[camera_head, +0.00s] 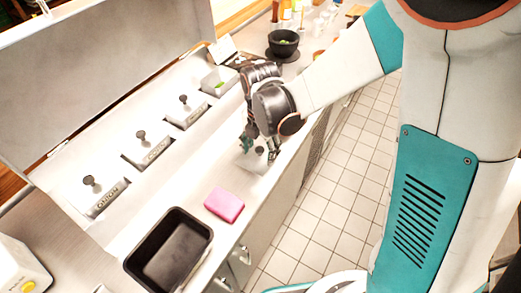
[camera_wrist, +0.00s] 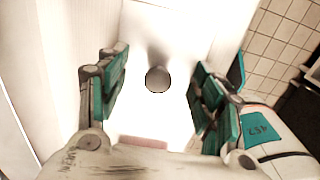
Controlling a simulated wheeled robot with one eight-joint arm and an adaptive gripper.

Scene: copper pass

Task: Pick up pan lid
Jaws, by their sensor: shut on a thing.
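The pan lid (camera_wrist: 150,115) is a pale, washed-out plate with a dark round knob (camera_wrist: 157,78) in the wrist view. My gripper (camera_wrist: 160,92) is shut on the lid, with one teal finger on each side and the knob between them. The exact contact is lost in the glare. In the head view my gripper (camera_head: 258,150) points down over the front of the counter, and the knob (camera_head: 259,151) shows between the fingers. The fingers hide part of the lid there, and I cannot tell whether it touches the counter.
A pink sponge (camera_head: 224,204) and an empty dark pan (camera_head: 202,231) lie nearer on the counter. Several lidded pans (camera_head: 149,152) and an open pan with green food (camera_head: 219,82) line the back, below a raised cover (camera_head: 100,75). A black bowl (camera_head: 283,47) stands farther off.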

